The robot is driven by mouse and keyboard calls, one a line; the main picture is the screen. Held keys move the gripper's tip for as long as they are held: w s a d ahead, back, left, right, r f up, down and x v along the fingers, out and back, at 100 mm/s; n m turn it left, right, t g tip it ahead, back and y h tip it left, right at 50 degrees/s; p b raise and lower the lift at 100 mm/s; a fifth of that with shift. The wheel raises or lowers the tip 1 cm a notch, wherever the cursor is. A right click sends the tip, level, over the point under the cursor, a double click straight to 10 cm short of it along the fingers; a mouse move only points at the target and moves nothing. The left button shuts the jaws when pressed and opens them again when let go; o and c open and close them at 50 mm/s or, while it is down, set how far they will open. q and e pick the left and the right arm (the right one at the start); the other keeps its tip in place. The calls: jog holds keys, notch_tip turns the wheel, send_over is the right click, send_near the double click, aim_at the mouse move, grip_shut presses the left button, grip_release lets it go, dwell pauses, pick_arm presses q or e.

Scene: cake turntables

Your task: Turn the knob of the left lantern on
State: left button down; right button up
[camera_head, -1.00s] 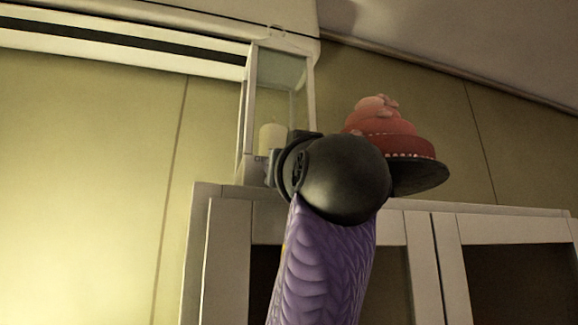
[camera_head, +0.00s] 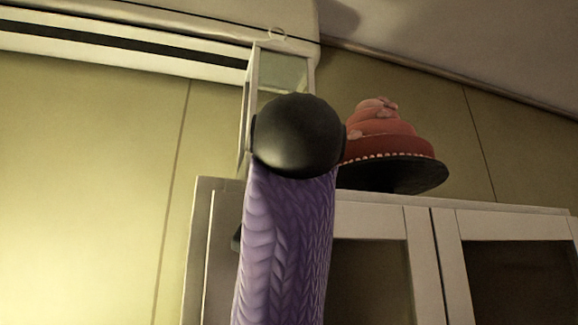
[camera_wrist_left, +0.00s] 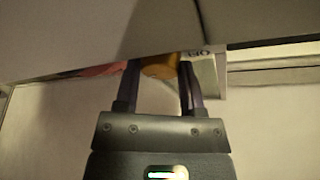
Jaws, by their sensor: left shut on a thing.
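The white-framed lantern (camera_head: 279,73) with clear panes and a ring on top stands on a white cabinet in the head view. My left arm's black, rounded wrist (camera_head: 297,136) covers its lower part and hides the candle. In the head view my left gripper is hidden behind that wrist. In the left wrist view my left gripper (camera_wrist_left: 157,84) has its two fingers on either side of an orange-brown knob (camera_wrist_left: 160,67) and is shut on it. A small white label (camera_wrist_left: 198,54) with dark letters, not clearly readable, is beside the knob. My right gripper is not in view.
A tiered pink-red cake (camera_head: 385,133) sits on a dark round turntable (camera_head: 405,177) right of my wrist. The cabinet (camera_head: 500,225) has dark-paned doors below. A wall unit (camera_head: 150,43) hangs close above the lantern. The wall at left is clear.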

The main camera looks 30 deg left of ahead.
pick_arm(q)
jog(key=shift+m+h, duration=0.7)
jog(key=shift+m, duration=1.1)
jog(key=shift+c, duration=1)
grip_release()
